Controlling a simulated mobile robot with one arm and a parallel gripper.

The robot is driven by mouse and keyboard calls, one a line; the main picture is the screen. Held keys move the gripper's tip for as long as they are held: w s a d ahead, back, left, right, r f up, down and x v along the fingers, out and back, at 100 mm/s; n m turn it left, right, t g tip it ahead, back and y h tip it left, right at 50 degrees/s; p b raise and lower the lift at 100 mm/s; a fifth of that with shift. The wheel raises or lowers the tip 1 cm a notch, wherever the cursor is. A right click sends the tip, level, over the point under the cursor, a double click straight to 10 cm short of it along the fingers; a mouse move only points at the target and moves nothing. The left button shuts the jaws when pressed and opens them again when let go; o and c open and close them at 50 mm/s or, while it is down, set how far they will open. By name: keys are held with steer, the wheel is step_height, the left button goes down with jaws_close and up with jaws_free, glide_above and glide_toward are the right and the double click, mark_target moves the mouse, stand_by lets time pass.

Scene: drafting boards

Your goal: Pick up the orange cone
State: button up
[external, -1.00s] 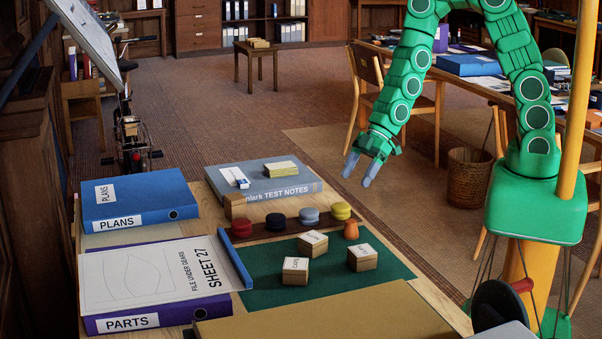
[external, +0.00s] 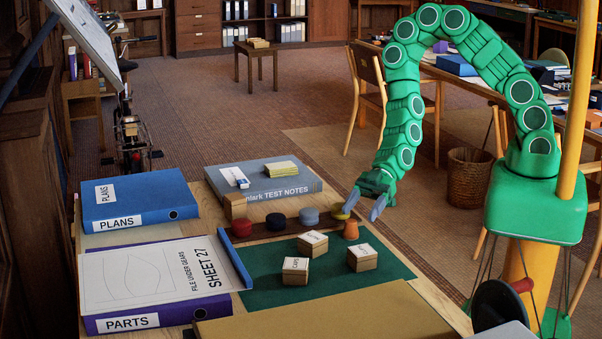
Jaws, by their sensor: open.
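The orange cone (external: 351,229) is a small object at the right end of the row of coloured discs, by the back edge of the green mat (external: 308,294). My gripper (external: 362,207) is open and points down, just above and slightly behind the cone. One finger is to the left, in front of the yellow disc (external: 339,212), and the other is to the right of the cone's top. The cone stands apart from the fingers as far as I can see. Nothing is held.
Red (external: 241,227), dark blue (external: 276,222) and blue-grey (external: 309,216) discs sit on a dark strip left of the cone. Several labelled wooden blocks (external: 362,258) stand on the mat in front. A grey test notes binder (external: 262,182) lies behind.

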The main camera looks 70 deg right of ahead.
mark_target(347, 230)
steer(key=shift+x, duration=3.9)
steer(key=shift+f, duration=0.15)
steer(key=shift+c, duration=0.2)
steer(key=c, duration=1)
